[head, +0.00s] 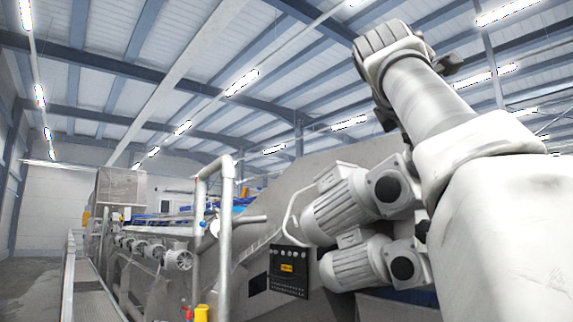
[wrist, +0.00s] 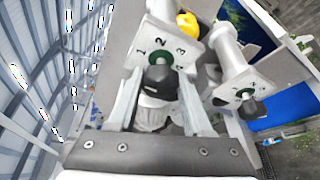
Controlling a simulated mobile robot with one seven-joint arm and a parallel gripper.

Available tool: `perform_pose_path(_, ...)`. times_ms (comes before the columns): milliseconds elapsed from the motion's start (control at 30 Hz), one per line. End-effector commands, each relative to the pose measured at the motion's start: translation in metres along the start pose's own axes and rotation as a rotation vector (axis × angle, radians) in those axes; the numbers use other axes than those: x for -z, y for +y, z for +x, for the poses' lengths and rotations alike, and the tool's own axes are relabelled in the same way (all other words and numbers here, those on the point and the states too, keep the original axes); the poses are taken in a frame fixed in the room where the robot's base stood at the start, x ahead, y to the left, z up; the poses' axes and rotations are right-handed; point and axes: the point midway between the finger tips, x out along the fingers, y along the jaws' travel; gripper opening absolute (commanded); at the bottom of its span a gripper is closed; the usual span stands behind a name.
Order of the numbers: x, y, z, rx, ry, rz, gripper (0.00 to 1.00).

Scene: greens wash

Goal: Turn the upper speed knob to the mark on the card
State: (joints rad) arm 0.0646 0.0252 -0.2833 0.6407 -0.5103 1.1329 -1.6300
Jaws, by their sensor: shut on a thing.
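The gripped speed knob (wrist: 160,78) is dark, with a green ring behind it, on a pale plate marked 1, 2 and 3 in the wrist view. My gripper (wrist: 162,72) has one finger on each side of this knob and is shut on it. The knob's pointer is too small to read. A second dark knob (wrist: 249,108) sits on a similar numbered plate to the right, apart from my gripper. I cannot identify the card in either view.
Two grey ribbed motor housings (head: 340,208) (head: 352,265) stand one above the other beside my arm. A black box with a yellow label (head: 287,270) and a grey pipe frame (head: 226,235) are to their left. A yellow part (wrist: 187,22) is close above the gripped knob's plate.

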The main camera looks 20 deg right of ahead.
Motion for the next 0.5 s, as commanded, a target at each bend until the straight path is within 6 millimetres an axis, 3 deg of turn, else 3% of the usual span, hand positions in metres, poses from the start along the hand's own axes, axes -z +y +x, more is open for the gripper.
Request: perform_pose_path(500, -0.0004, -0.0002, 0.0002, 0.023, -0.002, -0.059, 0.0)
